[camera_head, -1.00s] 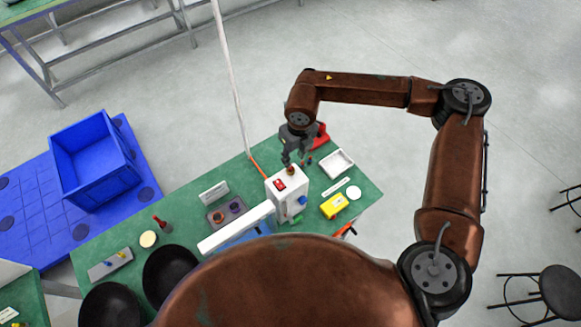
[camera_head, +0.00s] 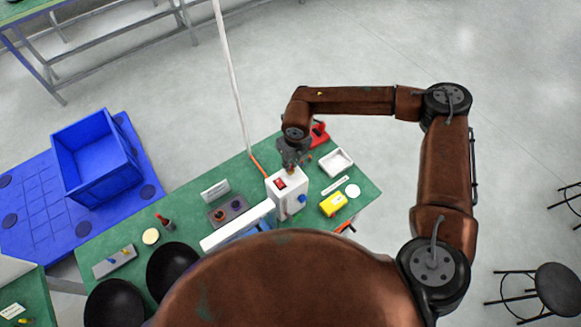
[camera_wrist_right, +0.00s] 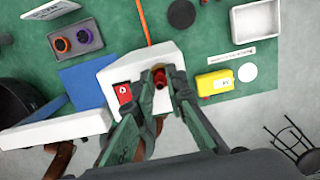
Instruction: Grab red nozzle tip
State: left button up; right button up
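The red nozzle tip (camera_wrist_right: 160,78) stands on top of a white box-shaped device (camera_head: 287,191), by its far edge. In the right wrist view, the white device (camera_wrist_right: 112,72) also shows a red switch beside the nozzle tip. My right gripper (camera_head: 292,163) is over the device, pointing down. In the right wrist view, the fingers of the right gripper (camera_wrist_right: 163,88) are open on either side of the nozzle tip, with a small gap showing. Contact cannot be made out. In the head view the gripper mostly hides the nozzle tip. My left gripper is not in view.
On the green table (camera_head: 193,194) are a grey block with two rings (camera_head: 228,211), a yellow box (camera_head: 332,204), a white tray (camera_head: 337,162) and a red object (camera_head: 319,132). An orange cable runs to the device. A blue crate (camera_head: 95,157) stands left.

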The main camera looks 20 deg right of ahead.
jog(key=shift+c, duration=1.3)
